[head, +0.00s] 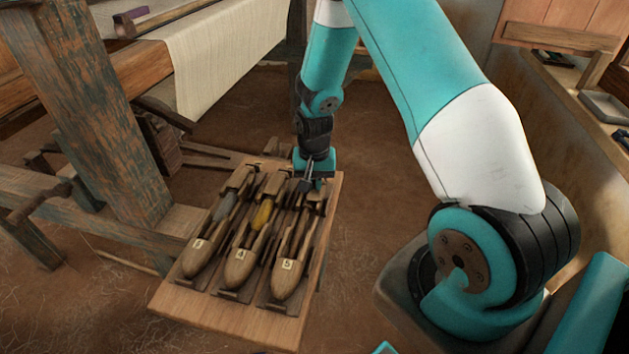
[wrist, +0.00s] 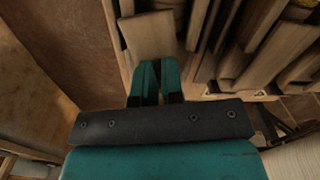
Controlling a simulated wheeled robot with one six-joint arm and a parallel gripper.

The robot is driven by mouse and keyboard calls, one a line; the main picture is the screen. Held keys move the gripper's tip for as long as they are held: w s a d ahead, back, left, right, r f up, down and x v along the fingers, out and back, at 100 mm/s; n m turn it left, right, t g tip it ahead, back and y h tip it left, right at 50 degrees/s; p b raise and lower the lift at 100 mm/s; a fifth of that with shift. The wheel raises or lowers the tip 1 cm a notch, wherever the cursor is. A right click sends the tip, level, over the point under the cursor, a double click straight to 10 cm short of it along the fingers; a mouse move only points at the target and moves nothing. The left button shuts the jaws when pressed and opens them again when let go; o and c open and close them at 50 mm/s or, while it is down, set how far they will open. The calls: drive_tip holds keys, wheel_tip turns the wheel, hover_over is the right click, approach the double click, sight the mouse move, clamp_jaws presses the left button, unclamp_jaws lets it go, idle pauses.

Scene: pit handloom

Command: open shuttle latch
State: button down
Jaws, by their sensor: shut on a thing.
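Three wooden shuttles lie side by side on a wooden stand (head: 230,317) in the head view. The left shuttle (head: 198,256) holds grey yarn, the middle shuttle (head: 242,262) yellow yarn. The right shuttle (head: 288,273), tagged 5, shows no yarn. My gripper (head: 307,187) points down at the far end of the right shuttle, its fingers close together on the shuttle latch. In the wrist view my gripper (wrist: 158,70) has its narrow fingers nearly together beside a pale wooden piece (wrist: 148,35). The latch itself is too small and covered to make out.
The loom's thick post (head: 95,110) stands left of the stand, with pale cloth (head: 220,50) behind it. A bench with a grey tray (head: 606,106) runs along the right wall. Bare earth floor (head: 345,270) lies right of the stand.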

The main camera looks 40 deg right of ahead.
sight(314, 184)
idle(0.3)
drive_tip(key=c, duration=1.2)
unclamp_jaws()
drive_tip(key=shift+c, duration=0.2)
drive_tip(key=m+b, duration=0.1)
drive_tip(key=m, duration=0.1)
drive_tip(key=shift+f+m, duration=0.1)
drive_tip(key=shift+m, duration=0.2)
wheel_tip(314, 184, up, 18)
drive_tip(key=p, duration=0.1)
drive_tip(key=s+a+r+n+y+p, duration=0.1)
drive_tip(key=s+a+r+n, duration=0.2)
drive_tip(key=a, duration=0.3)
drive_tip(key=s+a+r+n+p, duration=0.1)
drive_tip(key=s+a+r+n, duration=0.3)
drive_tip(key=a, duration=0.3)
drive_tip(key=shift+s+r+n+t+y, duration=0.15)
drive_tip(key=shift+r+n+t+y, duration=0.2)
drive_tip(key=shift+r, duration=0.35)
